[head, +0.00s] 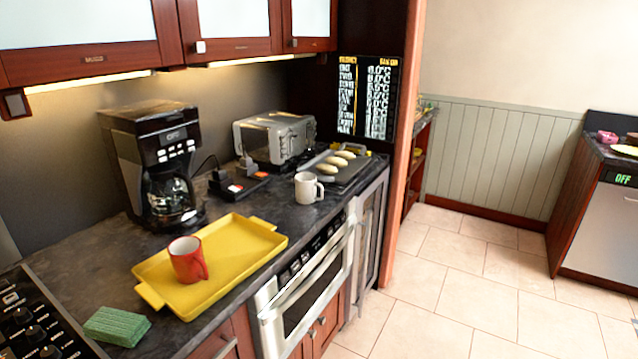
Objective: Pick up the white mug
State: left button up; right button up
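The white mug (306,188) stands upright on the dark countertop (225,205), close to the front edge above the microwave drawer (305,285). Its handle points to the right. It is just left of a dark baking tray and apart from the yellow tray. Neither of my grippers shows in the head view.
A yellow tray (225,289) holds a red mug (188,259). A green sponge (117,325) lies in front. A coffee maker (152,165) and toaster (273,138) stand behind. A dark baking tray (345,180) holds rolls. The tiled floor (470,285) at right is clear.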

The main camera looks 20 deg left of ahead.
aim_at(306, 182)
jog(key=i, duration=2.5)
jog(key=u, duration=2.7)
